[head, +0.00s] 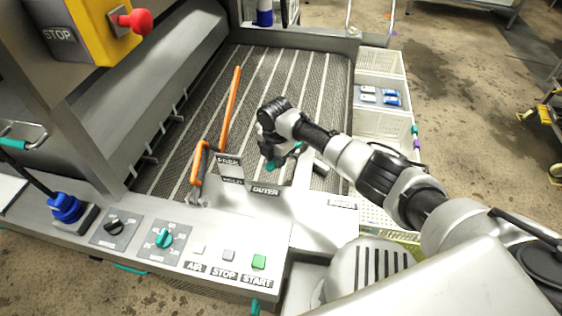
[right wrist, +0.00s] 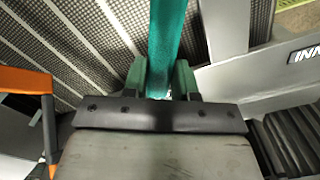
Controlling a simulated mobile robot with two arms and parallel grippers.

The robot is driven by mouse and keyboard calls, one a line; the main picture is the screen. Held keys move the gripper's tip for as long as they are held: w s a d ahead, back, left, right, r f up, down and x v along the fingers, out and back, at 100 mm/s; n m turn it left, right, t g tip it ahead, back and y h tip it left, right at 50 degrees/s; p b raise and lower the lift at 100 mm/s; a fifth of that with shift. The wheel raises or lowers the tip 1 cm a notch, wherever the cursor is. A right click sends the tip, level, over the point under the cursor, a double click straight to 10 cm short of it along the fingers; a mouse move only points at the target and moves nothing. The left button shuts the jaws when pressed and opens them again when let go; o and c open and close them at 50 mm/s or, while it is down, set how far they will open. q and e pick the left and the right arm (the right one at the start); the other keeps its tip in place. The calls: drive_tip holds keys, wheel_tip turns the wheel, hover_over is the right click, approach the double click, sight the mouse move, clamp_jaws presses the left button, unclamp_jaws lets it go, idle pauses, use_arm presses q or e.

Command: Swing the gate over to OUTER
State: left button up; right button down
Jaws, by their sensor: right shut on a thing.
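My right gripper (head: 278,160) reaches in from the right over the front of the ribbed conveyor. Its teal fingers (right wrist: 160,80) are shut on a teal bar (right wrist: 167,35), which rises away between them in the right wrist view. I take this bar as the gate's handle; its lower end is hidden by the gripper. The OUTER label (head: 265,190) is on the grey panel just below the gripper. Another label (head: 342,204), starting with INN in the right wrist view (right wrist: 305,54), lies to the right. My left gripper is out of view.
An orange rail (head: 230,108) stands along the conveyor (head: 190,130) left of my gripper. White crates (head: 380,122) line the right side. The front panel carries knobs and buttons, including green START (head: 259,262). A red-knobbed yellow STOP box (head: 88,28) overhangs at upper left.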

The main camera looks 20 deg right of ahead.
drive_tip(key=shift+w+r, duration=0.15)
drive_tip(key=c, duration=1.1)
unclamp_jaws()
drive_tip(key=shift+o, duration=1.1)
wheel_tip(320, 180, up, 11)
drive_tip(key=b, duration=0.1)
drive_tip(key=shift+f, duration=0.2)
